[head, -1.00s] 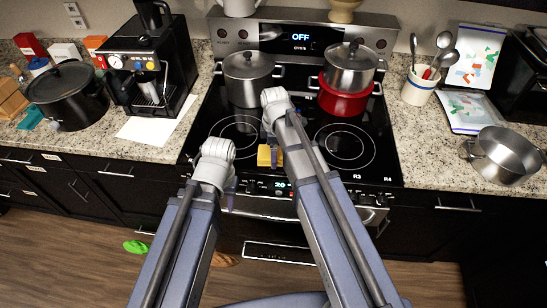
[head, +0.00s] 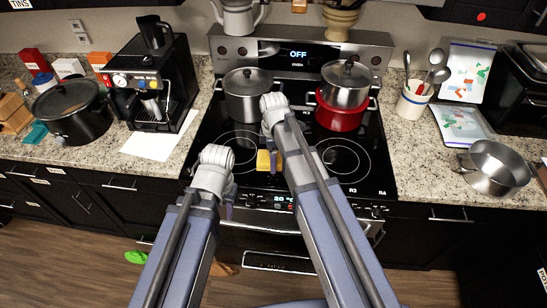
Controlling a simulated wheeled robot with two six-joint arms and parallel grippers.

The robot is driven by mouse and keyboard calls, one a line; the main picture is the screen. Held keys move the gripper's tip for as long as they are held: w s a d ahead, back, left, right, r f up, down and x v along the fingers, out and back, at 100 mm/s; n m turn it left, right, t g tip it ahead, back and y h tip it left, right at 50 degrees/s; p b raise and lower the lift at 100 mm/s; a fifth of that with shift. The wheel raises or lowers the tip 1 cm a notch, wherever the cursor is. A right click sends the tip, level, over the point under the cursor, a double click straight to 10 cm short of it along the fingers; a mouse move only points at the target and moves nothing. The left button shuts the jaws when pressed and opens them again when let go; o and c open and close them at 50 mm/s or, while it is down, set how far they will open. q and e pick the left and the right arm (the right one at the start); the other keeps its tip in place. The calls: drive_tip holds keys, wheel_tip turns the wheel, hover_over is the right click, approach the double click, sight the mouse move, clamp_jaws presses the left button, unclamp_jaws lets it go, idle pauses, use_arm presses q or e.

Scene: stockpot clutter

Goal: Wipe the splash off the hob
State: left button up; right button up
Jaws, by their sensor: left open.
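The black glass hob (head: 237,125) fills the middle of the head view. No splash shows on its visible part; my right arm hides some of the glass. A yellow sponge-like block (head: 263,160) is at the hob's front middle, right beside the fingers of my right gripper (head: 275,166). Most of that gripper is hidden behind its own arm, so I cannot tell whether it holds the block. My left gripper (head: 228,202) is open and apart from the block, in front of the oven's control strip at lower left.
A steel lidded pot (head: 247,100) stands at the hob's back left. Another steel pot (head: 346,88) sits on a red pot (head: 339,117) at back right. An empty steel pot (head: 495,170) and utensil crock (head: 411,104) stand on the right counter. The front right burner is clear.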

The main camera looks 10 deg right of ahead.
use_arm(q)
drive_tip(key=shift+r+p, duration=0.4)
drive_tip(key=shift+r, duration=0.4)
use_arm(e)
drive_tip(key=shift+r, duration=0.8)
wheel_tip(320, 180, up, 3)
drive_tip(key=p, duration=0.3)
use_arm(q)
wheel_tip(320, 180, up, 3)
